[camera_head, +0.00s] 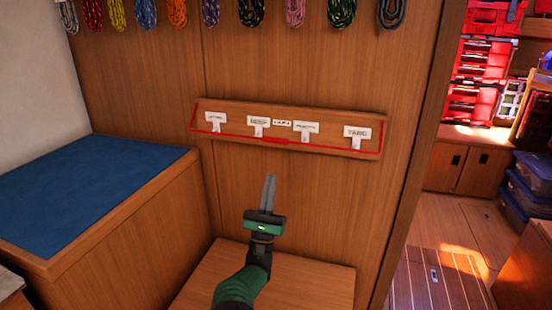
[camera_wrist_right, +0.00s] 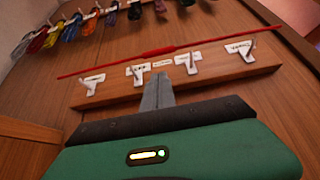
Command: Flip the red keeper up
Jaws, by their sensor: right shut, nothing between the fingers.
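The red keeper (camera_head: 273,140) is a thin red bar with a thicker middle and short end arms. It spans a wooden board (camera_head: 285,113) with several white labelled hooks, passing low across them in the head view. In the right wrist view the keeper (camera_wrist_right: 205,45) shows above the hooks, seeming to stand out from the board. My right gripper (camera_head: 269,180) is shut and empty, its fingers pointing up below the keeper's middle with a visible gap in the head view. Its fingertips (camera_wrist_right: 157,79) overlap the board's lower edge in the wrist view. My left gripper is not in view.
Several coiled lines (camera_head: 251,12) hang in a row above the board. A blue-topped bench (camera_head: 90,185) stands left and a low wooden surface (camera_head: 310,285) lies below. A wall edge (camera_head: 425,150) bounds the right, with an open room beyond. The wall around the board is clear.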

